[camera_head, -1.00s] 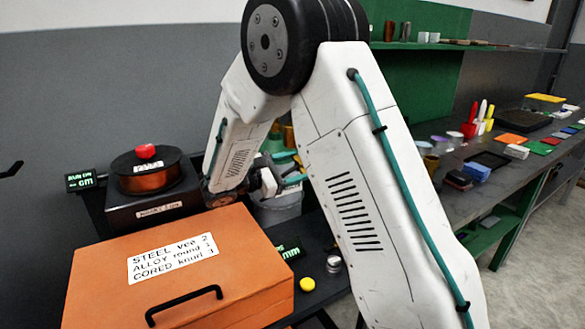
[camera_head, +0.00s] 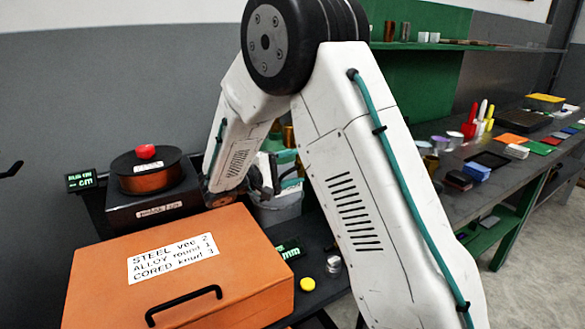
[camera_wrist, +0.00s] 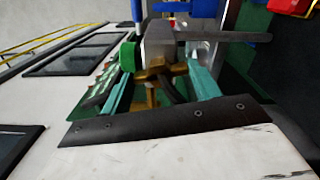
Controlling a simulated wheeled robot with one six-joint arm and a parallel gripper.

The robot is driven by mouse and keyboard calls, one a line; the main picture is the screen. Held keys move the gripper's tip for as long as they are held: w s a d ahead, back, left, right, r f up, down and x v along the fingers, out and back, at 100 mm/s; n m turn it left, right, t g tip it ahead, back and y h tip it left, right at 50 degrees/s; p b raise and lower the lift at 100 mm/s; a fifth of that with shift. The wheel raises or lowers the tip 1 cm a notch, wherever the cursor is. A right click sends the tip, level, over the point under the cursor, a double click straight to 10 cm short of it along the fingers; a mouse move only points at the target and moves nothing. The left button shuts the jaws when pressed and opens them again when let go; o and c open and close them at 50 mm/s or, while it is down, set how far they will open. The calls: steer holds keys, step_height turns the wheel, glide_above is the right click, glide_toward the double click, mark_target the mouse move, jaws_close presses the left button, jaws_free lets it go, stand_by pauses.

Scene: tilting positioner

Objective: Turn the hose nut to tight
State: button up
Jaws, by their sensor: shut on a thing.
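In the wrist view, my gripper (camera_wrist: 160,76) has its two teal fingers on either side of a brass hose nut (camera_wrist: 154,73). The gripper is shut on the nut. A dark hose (camera_wrist: 172,92) runs from the brass part toward the palm. Behind the nut is a grey metal body (camera_wrist: 158,42). The nut's exact angle and any tight mark cannot be made out. In the head view, my gripper (camera_head: 268,178) is beyond the orange box, partly hidden by my own arm, and the nut cannot be made out there.
An orange lidded box (camera_head: 255,255) stands in front of the gripper. A wire spool with a red knob (camera_head: 147,172) stands to its left, and a grey bucket (camera_head: 280,207) beside it. In the wrist view, a grey bar (camera_wrist: 225,37) and green knob (camera_wrist: 127,57) flank the nut.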

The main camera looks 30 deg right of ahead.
steer(key=shift+m, duration=1.1)
steer(key=o, duration=1)
steer(key=a, duration=0.8)
